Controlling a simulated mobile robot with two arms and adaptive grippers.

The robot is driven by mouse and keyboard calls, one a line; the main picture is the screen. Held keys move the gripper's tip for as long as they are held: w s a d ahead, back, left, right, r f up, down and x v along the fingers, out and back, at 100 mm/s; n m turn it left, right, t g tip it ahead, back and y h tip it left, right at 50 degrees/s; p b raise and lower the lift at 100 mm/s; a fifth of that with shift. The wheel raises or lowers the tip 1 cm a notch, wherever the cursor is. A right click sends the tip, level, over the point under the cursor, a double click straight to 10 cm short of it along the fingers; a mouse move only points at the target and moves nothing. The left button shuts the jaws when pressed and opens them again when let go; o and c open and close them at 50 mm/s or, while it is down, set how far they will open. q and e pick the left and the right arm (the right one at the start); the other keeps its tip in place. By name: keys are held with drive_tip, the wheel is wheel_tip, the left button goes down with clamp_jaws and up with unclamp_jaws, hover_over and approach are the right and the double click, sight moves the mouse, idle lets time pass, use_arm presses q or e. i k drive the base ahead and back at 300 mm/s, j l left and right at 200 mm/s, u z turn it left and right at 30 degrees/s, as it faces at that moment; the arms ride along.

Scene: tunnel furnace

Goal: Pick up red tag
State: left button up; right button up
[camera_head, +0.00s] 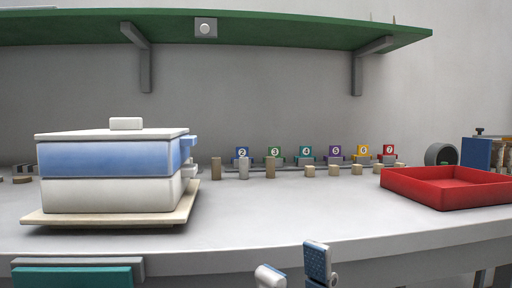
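The red tag (389,150) is a small red piece marked 7. It stands upright at the right end of a row of numbered tags near the back of the table. My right gripper (293,266) shows at the bottom edge, in front of the table. Its two fingertips are apart with nothing between them, and the rest of it is cut off by the frame. It is far from the red tag. My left gripper is not in view.
Other numbered tags, such as the yellow one (363,151), stand beside it, with small wooden cylinders (333,169) in front. A red tray (448,190) is at right. A white and blue furnace box (110,160) is at left. The middle front of the table is clear.

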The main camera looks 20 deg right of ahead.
sight(388, 149)
drive_tip(key=z, duration=1.55)
drive_tip(key=l+u, duration=0.6)
drive_tip(key=u, duration=0.2)
drive_tip(key=k+l+u, duration=0.15)
drive_tip(key=l+u, duration=0.25)
drive_tip(key=j, duration=0.1)
